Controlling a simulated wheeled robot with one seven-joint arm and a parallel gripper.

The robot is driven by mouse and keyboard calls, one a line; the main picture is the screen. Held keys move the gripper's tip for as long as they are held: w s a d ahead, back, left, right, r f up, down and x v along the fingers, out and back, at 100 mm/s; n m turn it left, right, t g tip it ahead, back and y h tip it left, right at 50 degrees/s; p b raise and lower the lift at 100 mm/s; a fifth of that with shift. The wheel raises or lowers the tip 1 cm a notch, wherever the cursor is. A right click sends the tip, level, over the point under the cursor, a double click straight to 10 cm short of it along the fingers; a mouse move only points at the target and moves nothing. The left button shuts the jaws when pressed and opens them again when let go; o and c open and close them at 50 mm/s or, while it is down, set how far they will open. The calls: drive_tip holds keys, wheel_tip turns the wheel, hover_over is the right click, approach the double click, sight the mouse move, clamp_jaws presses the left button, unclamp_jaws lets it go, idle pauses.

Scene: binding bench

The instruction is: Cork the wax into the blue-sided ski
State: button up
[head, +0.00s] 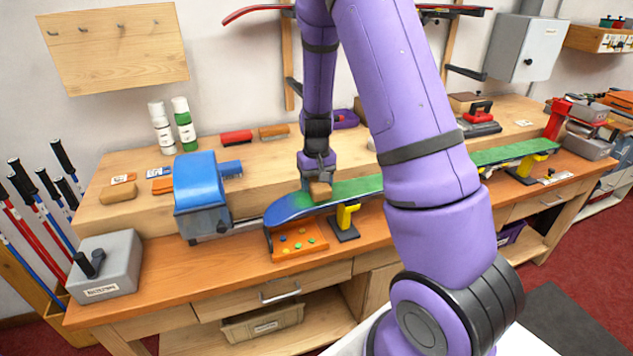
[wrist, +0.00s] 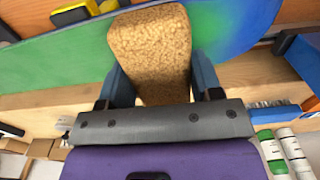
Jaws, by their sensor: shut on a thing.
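A ski (head: 355,187) lies base up across the bench on yellow-and-black supports. Its left part shades from blue at the tip (head: 285,208) to green, and my arm hides part of its length. My gripper (head: 319,182) is shut on a cork block (head: 320,191) over the blue-green part near the tip. In the wrist view the speckled tan cork (wrist: 150,45) sits between the two fingers, over the ski's green and blue surface (wrist: 225,25). I cannot tell whether the cork touches the ski. No separate wax layer can be made out.
A blue machine (head: 200,190) stands left of the ski tip. An orange tray (head: 297,240) with small coloured pieces lies below the tip. A yellow-and-black support (head: 346,222) holds the ski near it. White and green bottles (head: 184,128) stand at the back left.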

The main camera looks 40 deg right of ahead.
sight(305, 199)
drive_tip(key=shift+f, duration=0.9)
drive_tip(key=shift+a, duration=0.1)
drive_tip(key=shift+w+a+r, duration=0.1)
drive_tip(key=shift+w+a, duration=0.15)
drive_tip(key=shift+a, duration=0.6)
drive_tip(key=shift+w+a+r, duration=0.1)
drive_tip(key=shift+w+a, duration=0.15)
drive_tip(key=shift+a, duration=0.55)
drive_tip(key=shift+w+a+f, duration=0.1)
drive_tip(key=shift+w+a, duration=0.15)
drive_tip(key=shift+a, duration=0.55)
drive_tip(key=shift+w+a+f, duration=0.1)
drive_tip(key=shift+w+a, duration=0.1)
drive_tip(key=shift+a, duration=0.6)
drive_tip(key=shift+s+d+f, duration=0.1)
drive_tip(key=shift+s+d, duration=0.15)
drive_tip(key=shift+d, duration=0.5)
drive_tip(key=shift+s+d+f, duration=0.1)
drive_tip(key=shift+s+d, duration=0.15)
drive_tip(key=shift+d, duration=0.6)
drive_tip(key=shift+c, duration=0.6)
drive_tip(key=shift+s+d+r, duration=0.1)
drive_tip(key=shift+s+d, duration=0.2)
drive_tip(key=shift+d, duration=0.6)
drive_tip(key=shift+s+d, duration=0.25)
drive_tip(key=shift+d, duration=0.65)
